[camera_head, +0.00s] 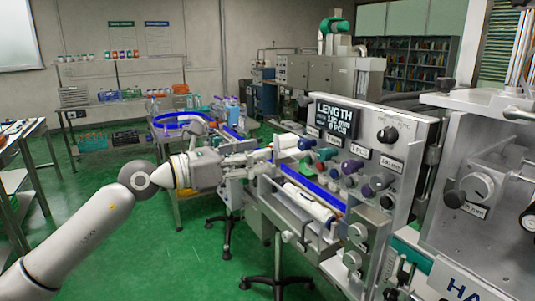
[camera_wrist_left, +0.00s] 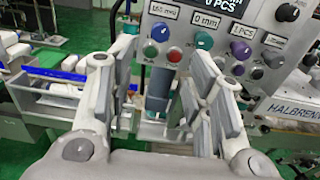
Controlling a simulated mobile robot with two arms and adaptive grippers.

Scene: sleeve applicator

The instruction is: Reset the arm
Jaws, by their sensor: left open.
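My left arm reaches in from the left in the head view. Its gripper (camera_head: 262,160) is in front of the sleeve applicator's control panel (camera_head: 372,140), near the blue-edged feed channel. In the left wrist view the gripper (camera_wrist_left: 162,62) is open, its two grey fingers apart with nothing between them. Behind the fingers are the panel's display, a green button (camera_wrist_left: 150,50), a red button (camera_wrist_left: 174,54) and several knobs. The gap between fingertips and panel is hard to judge. My right gripper is not in view.
The channel (camera_head: 310,190) holds a white cylindrical item (camera_head: 308,203). A metal machine housing (camera_head: 475,160) stands close on the right. A round blue-rimmed table (camera_head: 180,122) is behind my left arm. Green floor (camera_head: 130,255) is open at the lower left.

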